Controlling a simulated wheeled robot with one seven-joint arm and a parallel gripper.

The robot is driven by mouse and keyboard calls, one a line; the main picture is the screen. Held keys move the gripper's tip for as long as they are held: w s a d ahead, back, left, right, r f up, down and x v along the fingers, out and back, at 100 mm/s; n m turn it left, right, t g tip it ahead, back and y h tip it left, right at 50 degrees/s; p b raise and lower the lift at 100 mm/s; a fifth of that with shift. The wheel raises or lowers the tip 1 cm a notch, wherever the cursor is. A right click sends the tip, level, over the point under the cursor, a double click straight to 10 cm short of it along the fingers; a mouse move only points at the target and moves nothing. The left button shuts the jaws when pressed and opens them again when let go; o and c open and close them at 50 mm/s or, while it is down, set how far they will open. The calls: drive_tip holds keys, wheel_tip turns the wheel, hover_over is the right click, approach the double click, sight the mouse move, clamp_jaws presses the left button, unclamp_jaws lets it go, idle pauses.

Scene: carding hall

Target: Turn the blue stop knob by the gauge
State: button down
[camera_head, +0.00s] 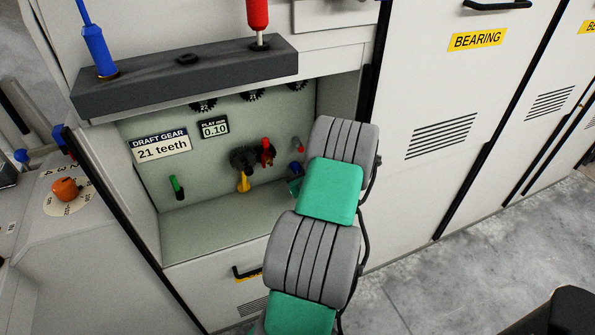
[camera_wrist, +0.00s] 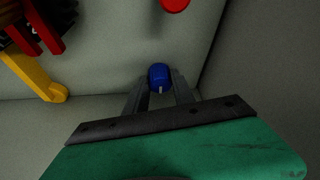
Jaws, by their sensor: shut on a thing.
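The blue stop knob (camera_wrist: 159,74) is a small round knob with a pale mark, in the middle of the wrist view. My gripper (camera_wrist: 160,92) is shut on it, one dark finger on each side. In the head view the blue knob (camera_head: 296,167) shows only partly in the recess, at the left edge of my arm, which hides most of my gripper. A small display reading PLAY mm 0.10 (camera_head: 215,128) is on the recess's back wall, up and left of the knob. I cannot tell which part is the gauge.
A red knob (camera_head: 299,144) sits just above the blue one. Dark gears with a red lever (camera_head: 267,152) and a yellow lever (camera_head: 243,182) are to its left, then a green handle (camera_head: 177,187). The recess's side wall is close on the right. The recess floor (camera_head: 215,225) is bare.

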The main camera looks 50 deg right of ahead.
idle(0.5)
drive_tip(key=n+h, duration=0.1)
drive_tip(key=n, duration=0.1)
drive_tip(key=n+h+b, duration=0.1)
drive_tip(key=n, duration=0.1)
drive_tip(key=shift+w+a+f+g+h, duration=0.1)
drive_tip(key=shift+a+f+g+h, duration=0.1)
drive_tip(key=shift+g+h, duration=0.15)
drive_tip(key=n+h+b, duration=0.1)
drive_tip(key=n, duration=0.1)
drive_tip(key=shift+f+n+h+b, duration=0.15)
drive_tip(key=shift+n+h+b, duration=0.15)
drive_tip(key=shift+b, duration=0.1)
drive_tip(key=shift+n+h+b, duration=0.35)
drive_tip(key=shift+n+b, duration=0.25)
drive_tip(key=shift+n, duration=0.4)
drive_tip(key=c, duration=1.1)
unclamp_jaws()
drive_tip(key=shift+o, duration=0.2)
drive_tip(key=b+v, duration=0.1)
drive_tip(key=v, duration=0.6)
drive_tip(key=shift+s+a+b, duration=0.25)
drive_tip(key=shift+a+b, duration=0.05)
drive_tip(key=shift+a, duration=0.05)
